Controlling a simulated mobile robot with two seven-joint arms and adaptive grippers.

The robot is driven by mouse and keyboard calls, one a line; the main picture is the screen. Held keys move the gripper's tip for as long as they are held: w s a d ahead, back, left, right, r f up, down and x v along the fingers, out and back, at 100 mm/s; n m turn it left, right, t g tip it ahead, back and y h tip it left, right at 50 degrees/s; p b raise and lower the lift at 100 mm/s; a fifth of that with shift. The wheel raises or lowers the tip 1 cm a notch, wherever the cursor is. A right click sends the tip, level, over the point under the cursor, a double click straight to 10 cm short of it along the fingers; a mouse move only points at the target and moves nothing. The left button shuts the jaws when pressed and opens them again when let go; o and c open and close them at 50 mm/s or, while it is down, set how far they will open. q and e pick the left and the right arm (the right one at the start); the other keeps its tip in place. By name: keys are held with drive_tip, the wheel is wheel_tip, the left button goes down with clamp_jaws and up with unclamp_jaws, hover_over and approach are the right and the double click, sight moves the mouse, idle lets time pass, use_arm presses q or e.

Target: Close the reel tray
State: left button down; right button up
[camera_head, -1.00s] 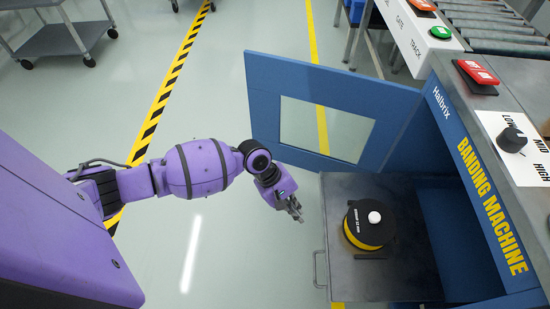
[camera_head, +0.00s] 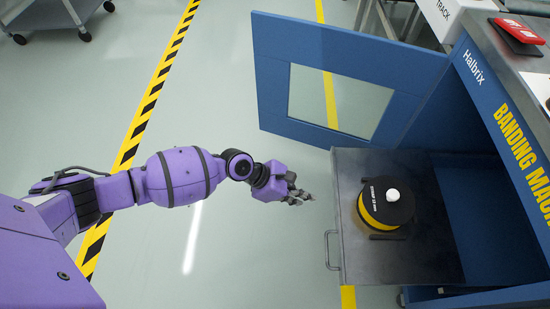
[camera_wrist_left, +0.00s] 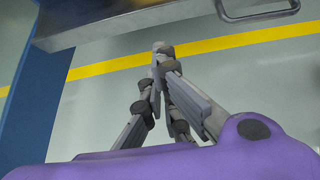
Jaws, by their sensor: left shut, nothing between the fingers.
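The reel tray (camera_head: 350,215) is a grey metal drawer, pulled out of the blue banding machine. A black and yellow reel (camera_head: 385,205) with a white knob sits on it. The tray's handle (camera_head: 329,250) is on its left front face; it also shows at the top right in the left wrist view (camera_wrist_left: 262,14). My left gripper (camera_head: 308,197) is shut and empty, a little left of the tray front, apart from it. In the left wrist view its fingertips (camera_wrist_left: 160,48) meet, pointing toward the tray front (camera_wrist_left: 120,22). My right gripper is not in view.
A blue door (camera_head: 272,75) with a window stands open behind the tray. The banding machine (camera_head: 500,120) rises at the right, with a red control (camera_head: 518,30) on top. A cart (camera_head: 60,22) stands far left. Floor left of the tray is clear.

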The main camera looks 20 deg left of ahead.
use_arm(q)
drive_tip(key=d, duration=0.1)
drive_tip(key=w+d, duration=0.1)
drive_tip(key=d, duration=0.1)
drive_tip(key=w+d+b, duration=0.1)
drive_tip(key=d, duration=0.1)
drive_tip(key=shift+w+f, duration=0.1)
drive_tip(key=shift+f, duration=0.15)
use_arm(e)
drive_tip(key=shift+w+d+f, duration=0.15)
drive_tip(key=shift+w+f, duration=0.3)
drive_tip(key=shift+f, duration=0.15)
